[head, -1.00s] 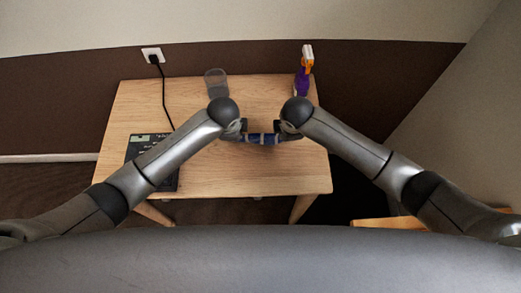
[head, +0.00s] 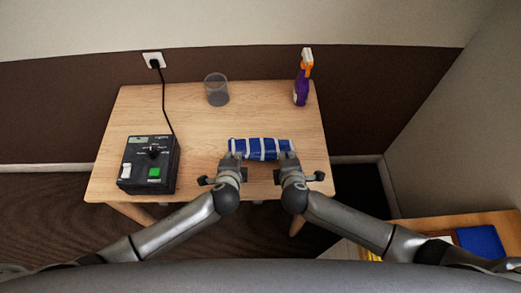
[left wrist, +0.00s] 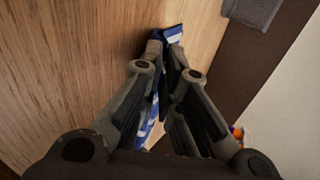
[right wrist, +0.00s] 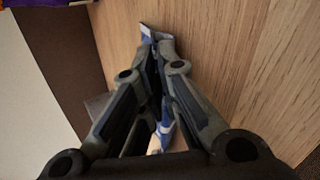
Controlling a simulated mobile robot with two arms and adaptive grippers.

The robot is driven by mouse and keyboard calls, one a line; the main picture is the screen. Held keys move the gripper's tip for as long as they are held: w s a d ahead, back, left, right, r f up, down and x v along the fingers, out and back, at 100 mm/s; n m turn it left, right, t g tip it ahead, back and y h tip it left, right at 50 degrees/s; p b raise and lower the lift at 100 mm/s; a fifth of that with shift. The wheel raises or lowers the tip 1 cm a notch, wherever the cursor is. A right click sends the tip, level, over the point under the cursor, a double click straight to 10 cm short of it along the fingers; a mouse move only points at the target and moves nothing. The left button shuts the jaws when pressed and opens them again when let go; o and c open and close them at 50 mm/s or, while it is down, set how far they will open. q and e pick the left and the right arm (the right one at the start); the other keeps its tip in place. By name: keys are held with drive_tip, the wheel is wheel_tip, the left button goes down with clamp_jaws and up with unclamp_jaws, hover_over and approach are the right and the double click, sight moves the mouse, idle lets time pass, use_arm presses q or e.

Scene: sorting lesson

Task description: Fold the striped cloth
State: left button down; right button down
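The striped cloth (head: 261,147), blue with white stripes, shows in the head view as a narrow folded bundle above the middle of the table. My left gripper (head: 231,162) is at its near left end and my right gripper (head: 288,162) at its near right end. In the left wrist view the fingers (left wrist: 166,48) are closed together with cloth (left wrist: 174,33) at their tips. In the right wrist view the fingers (right wrist: 158,48) are likewise closed, with cloth (right wrist: 147,32) sticking out past them. Whether the bundle touches the table is unclear.
A control box (head: 150,163) with a green button stands at the table's left, its cord running to a wall socket (head: 153,60). The wooden table (head: 200,130) is bare around the cloth.

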use_arm(q)
drive_tip(key=shift+s+f, duration=0.15)
drive_tip(key=shift+f, duration=0.05)
use_arm(e)
drive_tip(key=shift+s+f, duration=0.15)
use_arm(q)
drive_tip(key=c, duration=1.4)
unclamp_jaws()
use_arm(e)
drive_tip(key=c, duration=1.4)
unclamp_jaws()
